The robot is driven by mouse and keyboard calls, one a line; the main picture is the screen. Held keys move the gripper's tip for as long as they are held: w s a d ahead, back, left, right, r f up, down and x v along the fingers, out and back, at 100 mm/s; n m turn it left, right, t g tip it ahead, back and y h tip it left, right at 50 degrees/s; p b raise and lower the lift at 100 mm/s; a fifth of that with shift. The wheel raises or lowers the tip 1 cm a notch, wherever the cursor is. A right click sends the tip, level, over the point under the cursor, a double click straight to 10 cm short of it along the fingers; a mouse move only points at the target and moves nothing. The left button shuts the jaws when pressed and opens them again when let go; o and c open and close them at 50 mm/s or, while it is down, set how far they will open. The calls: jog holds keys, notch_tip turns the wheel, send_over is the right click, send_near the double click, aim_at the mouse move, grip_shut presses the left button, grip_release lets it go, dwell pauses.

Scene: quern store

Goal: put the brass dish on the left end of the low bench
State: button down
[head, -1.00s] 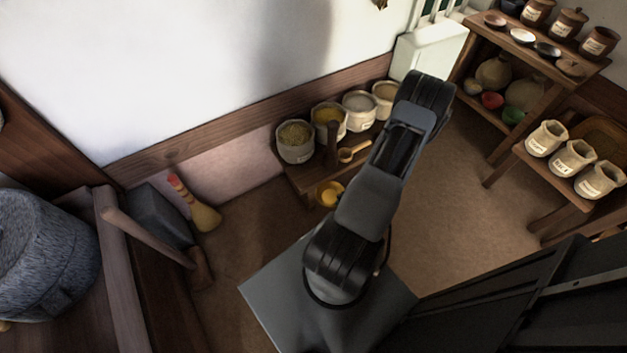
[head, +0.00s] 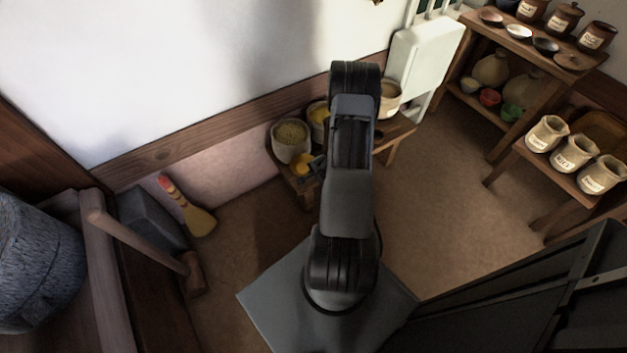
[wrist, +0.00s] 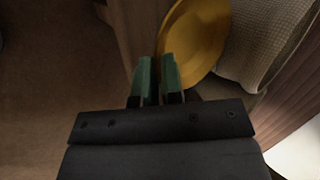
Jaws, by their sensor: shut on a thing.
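The brass dish (head: 301,163) is a round yellow dish at the left end of the low bench (head: 403,130), in front of the leftmost sack (head: 290,141). My gripper (head: 317,166) is shut on the dish's right rim. In the wrist view the green fingertips (wrist: 157,75) pinch the edge of the dish (wrist: 197,38). The dish overlaps the bench wood (wrist: 135,25) and lies close beside a pale woven sack (wrist: 262,45). I cannot tell whether the dish touches the bench top. My arm hides the middle of the bench.
More filled sacks (head: 318,113) stand along the bench's back, by the wall. A broom-like brush (head: 187,207) leans at left, near a grey block (head: 152,219) and a long-handled mallet (head: 193,274). Shelves with jars (head: 545,145) stand at right. The floor between is clear.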

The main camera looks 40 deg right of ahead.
notch_tip(320, 180, down, 5)
jog(key=b, duration=0.2)
jog(key=shift+b, duration=0.4)
jog(key=shift+w, duration=0.15)
jog(key=shift+r, duration=0.1)
jog(key=c, duration=1.3)
grip_release()
jog(key=shift+o, duration=0.2)
